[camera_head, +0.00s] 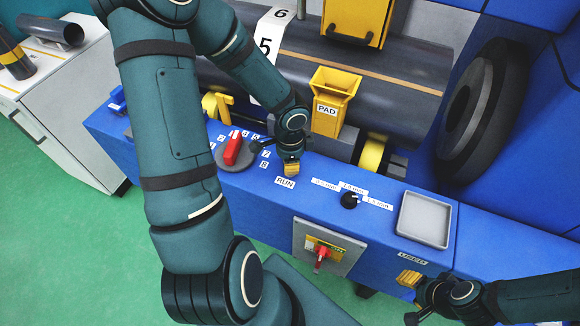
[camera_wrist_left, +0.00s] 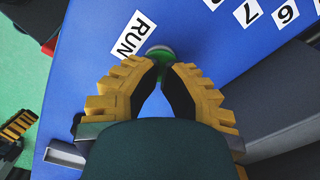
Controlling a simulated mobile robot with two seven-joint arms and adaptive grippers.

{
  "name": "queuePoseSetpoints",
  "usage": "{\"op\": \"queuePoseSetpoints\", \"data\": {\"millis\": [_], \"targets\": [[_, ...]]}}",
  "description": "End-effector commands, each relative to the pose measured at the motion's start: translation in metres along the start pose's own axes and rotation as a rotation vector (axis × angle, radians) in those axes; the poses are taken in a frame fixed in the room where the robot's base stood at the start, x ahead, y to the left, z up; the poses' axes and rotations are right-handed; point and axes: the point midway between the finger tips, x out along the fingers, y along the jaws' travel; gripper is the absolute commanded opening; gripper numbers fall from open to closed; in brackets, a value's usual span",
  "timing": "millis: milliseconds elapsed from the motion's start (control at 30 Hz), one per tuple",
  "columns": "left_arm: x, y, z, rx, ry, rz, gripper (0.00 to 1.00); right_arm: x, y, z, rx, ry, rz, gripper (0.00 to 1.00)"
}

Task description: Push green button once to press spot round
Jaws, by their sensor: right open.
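The green button (camera_wrist_left: 160,50) shows in the left wrist view, beside the RUN label (camera_wrist_left: 133,34). My left fingertips cover part of it, and in the head view it is hidden behind the gripper. My left gripper (camera_head: 291,168) is over the blue panel just above the RUN label (camera_head: 285,182); in the left wrist view its yellow-padded fingers (camera_wrist_left: 162,68) meet at the tips with nothing held. I cannot tell whether they touch the button. My right gripper (camera_head: 409,279) is open and empty, low right, near the panel's front edge and away from the button.
A red-handled selector (camera_head: 232,150) sits left of the left gripper. A black knob (camera_head: 349,200), a grey tray (camera_head: 424,220) and a red switch (camera_head: 321,254) are to the right. The yellow PAD holder (camera_head: 333,98) and a dark roller stand behind. Green floor is open in front.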

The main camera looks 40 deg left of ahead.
Motion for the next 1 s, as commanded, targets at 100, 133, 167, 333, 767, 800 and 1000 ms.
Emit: {"op": "queuePoseSetpoints", "data": {"millis": [100, 133, 167, 333, 767, 800, 1000], "targets": [[0.002, 0.000, 0.000, 0.000, 0.000, 0.000, 0.00, 0.002, 0.001, 0.000, 0.000, 0.000, 0.000, 0.47], [0.002, 0.000, 0.000, 0.000, 0.000, 0.000, 0.00, 0.002, 0.001, 0.000, 0.000, 0.000, 0.000, 0.47], [0.002, 0.000, 0.000, 0.000, 0.000, 0.000, 0.00, 0.002, 0.001, 0.000, 0.000, 0.000, 0.000, 0.47], [0.004, 0.000, 0.000, 0.001, 0.000, 0.000, 0.00, 0.004, 0.002, 0.000, 0.000, 0.000, 0.000, 0.47], [0.009, 0.000, 0.000, 0.001, 0.000, 0.000, 0.00, 0.008, 0.003, 0.001, 0.000, 0.000, 0.000, 0.47], [0.010, 0.000, 0.000, 0.001, 0.000, 0.000, 0.00, 0.009, 0.004, 0.001, 0.000, 0.000, 0.000, 0.47], [0.011, 0.000, 0.000, 0.000, 0.000, 0.000, 0.00, 0.011, 0.004, 0.001, 0.000, 0.000, 0.000, 0.47]]}}
